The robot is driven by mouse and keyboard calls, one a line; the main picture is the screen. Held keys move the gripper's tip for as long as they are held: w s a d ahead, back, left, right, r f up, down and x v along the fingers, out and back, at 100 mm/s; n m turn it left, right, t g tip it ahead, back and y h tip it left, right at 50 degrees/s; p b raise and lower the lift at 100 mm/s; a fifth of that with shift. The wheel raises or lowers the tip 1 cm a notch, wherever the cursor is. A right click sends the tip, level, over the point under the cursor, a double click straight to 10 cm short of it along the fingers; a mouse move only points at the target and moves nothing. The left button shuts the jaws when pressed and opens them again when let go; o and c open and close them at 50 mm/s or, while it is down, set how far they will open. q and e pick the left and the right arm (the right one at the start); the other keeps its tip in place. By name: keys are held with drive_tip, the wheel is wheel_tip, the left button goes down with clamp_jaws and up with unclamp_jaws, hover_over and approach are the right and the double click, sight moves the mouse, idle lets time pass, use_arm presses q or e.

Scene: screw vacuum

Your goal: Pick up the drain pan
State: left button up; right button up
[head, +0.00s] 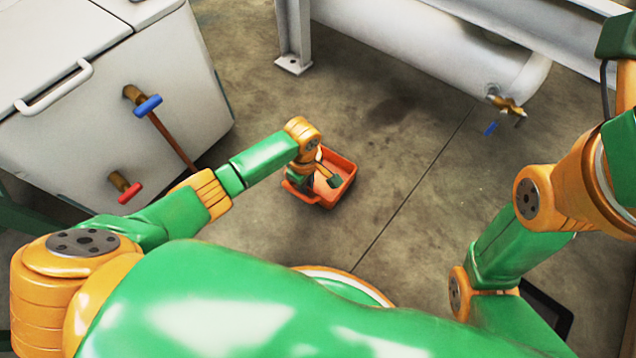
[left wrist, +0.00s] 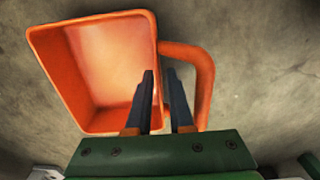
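The drain pan is an orange open tray (head: 343,163) on the concrete floor, near the middle of the head view. In the left wrist view the pan (left wrist: 110,60) fills the upper left, looks empty, and has a looped handle (left wrist: 205,75) on its right side. My left gripper (head: 333,181) is low over the pan. In the left wrist view its two fingers (left wrist: 161,72) are apart, with a narrow gap, at the pan's right wall beside the handle. I cannot tell whether they touch the wall. My right arm is at the right; its gripper is not in view.
A white cabinet (head: 100,130) with a blue-handled valve (head: 148,105) and a red-handled valve (head: 129,192) stands at the left. A white tank (head: 430,45) with a brass valve (head: 508,104) is at the top right. The floor (head: 420,180) right of the pan is clear.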

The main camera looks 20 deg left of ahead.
use_arm(q)
drive_tip(key=shift+r, duration=0.1)
clamp_jaws()
idle(1.3)
